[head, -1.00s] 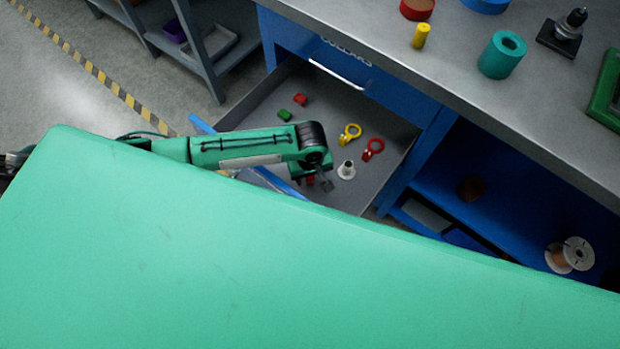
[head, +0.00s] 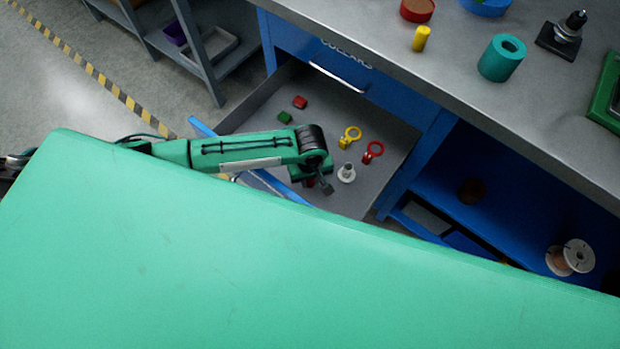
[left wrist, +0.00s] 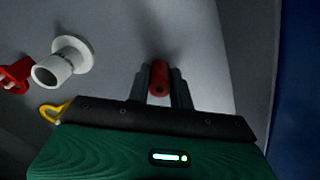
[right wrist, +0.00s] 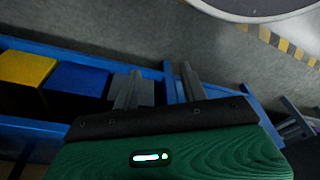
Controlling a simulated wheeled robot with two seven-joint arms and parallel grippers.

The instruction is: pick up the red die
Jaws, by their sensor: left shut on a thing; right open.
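My left gripper (head: 325,187) is low over the front part of the open drawer (head: 238,120). In the left wrist view its fingers (left wrist: 160,80) are shut on a small red piece with a dark spot on its near face, which looks like the red die (left wrist: 159,76). In the head view only a bit of red (head: 310,182) shows beside the fingers. I cannot tell whether the die touches the drawer floor. My right gripper (right wrist: 159,75) is open and empty in the right wrist view; the head view does not show it.
The drawer also holds a red block (head: 300,102), a green block (head: 284,117), a yellow ring piece (head: 350,137), a red ring piece (head: 373,152) and a white flanged spool (head: 346,172) close to my left gripper. Yellow (right wrist: 27,69) and blue (right wrist: 77,78) blocks lie near my right gripper.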

